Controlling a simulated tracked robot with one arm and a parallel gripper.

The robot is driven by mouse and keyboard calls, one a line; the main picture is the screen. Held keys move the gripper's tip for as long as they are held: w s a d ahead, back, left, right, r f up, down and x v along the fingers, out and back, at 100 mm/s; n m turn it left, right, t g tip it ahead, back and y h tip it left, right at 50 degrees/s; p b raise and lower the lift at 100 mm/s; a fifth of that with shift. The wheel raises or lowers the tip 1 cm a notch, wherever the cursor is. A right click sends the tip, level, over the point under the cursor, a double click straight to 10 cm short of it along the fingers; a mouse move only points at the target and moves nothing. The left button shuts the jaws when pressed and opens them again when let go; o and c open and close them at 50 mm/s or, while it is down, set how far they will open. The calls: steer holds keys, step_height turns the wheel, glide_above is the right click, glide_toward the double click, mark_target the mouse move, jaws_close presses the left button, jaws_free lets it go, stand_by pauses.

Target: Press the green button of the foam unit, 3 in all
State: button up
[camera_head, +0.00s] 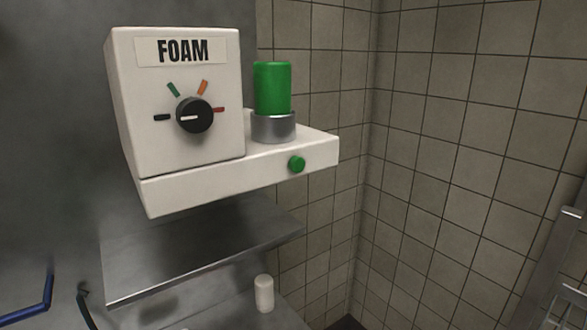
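The foam unit (165,120) is a white box labelled FOAM, fixed high on a grey panel. Its front has a black dial (195,115) whose white mark points left, toward the black tick. Green, orange and red ticks sit around the dial's upper side. The green button (297,164) is small and round, on the front edge of the unit's ledge at the right. A green cylinder (272,88) stands upright in a metal ring (273,126) on the ledge above the button. My gripper is not in view, and nothing touches the button.
A metal shelf (200,245) lies below the unit. A small white cylinder (264,293) stands lower down. A blue bar (30,305) is at the lower left, a metal frame (550,260) at the right. Tiled walls (460,120) meet in a corner behind.

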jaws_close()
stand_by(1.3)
